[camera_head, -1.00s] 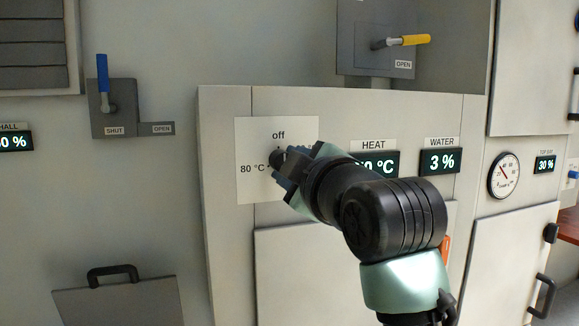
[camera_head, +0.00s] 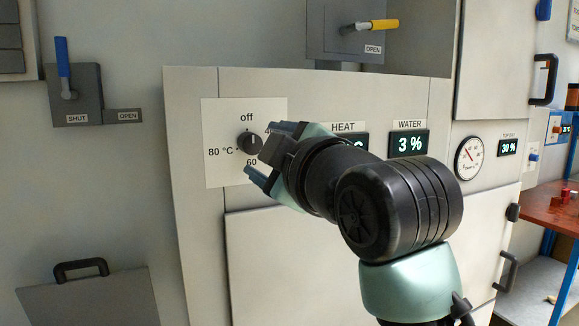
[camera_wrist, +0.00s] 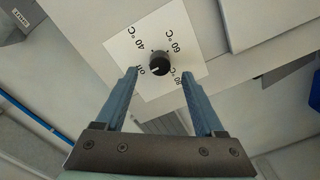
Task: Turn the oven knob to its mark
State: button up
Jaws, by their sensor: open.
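The dark round oven knob (camera_head: 249,142) sits on a white dial plate (camera_head: 215,172) on the oven's front panel. The plate reads off at the top, 80 °C at the left and 60 below; the 40 is partly hidden by my gripper. In the wrist view the knob (camera_wrist: 159,64) shows a pale line that appears to point towards off. My gripper (camera_head: 262,154) is open and empty, just in front and to the right of the knob. In the wrist view its fingers (camera_wrist: 159,73) are spread to either side of the knob, apart from it.
A HEAT display (camera_head: 352,146), partly hidden by my arm, and a WATER display (camera_head: 409,143) are right of the dial. A blue-handled lever (camera_head: 64,70) is at the left, a yellow-handled one (camera_head: 375,25) above. A round gauge (camera_head: 468,158) is further right.

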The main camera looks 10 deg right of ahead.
jog(key=b+v, duration=0.1)
jog(key=v, duration=0.8)
jog(key=s+a+r+m+t+h+p, duration=0.2)
jog(key=s+r+m+t+h+p, duration=0.1)
jog(key=s+r+m+t, duration=0.2)
jog(key=s+a+r+m+t+h+p, duration=0.2)
jog(key=s+r+m+t, duration=0.3)
jog(key=r+m, duration=0.3)
jog(key=shift+s+a+m+h+p, duration=0.25)
jog(key=shift+a+m+h+p, duration=0.3)
jog(key=shift+m, duration=0.45)
jog(key=shift+d+r, duration=0.1)
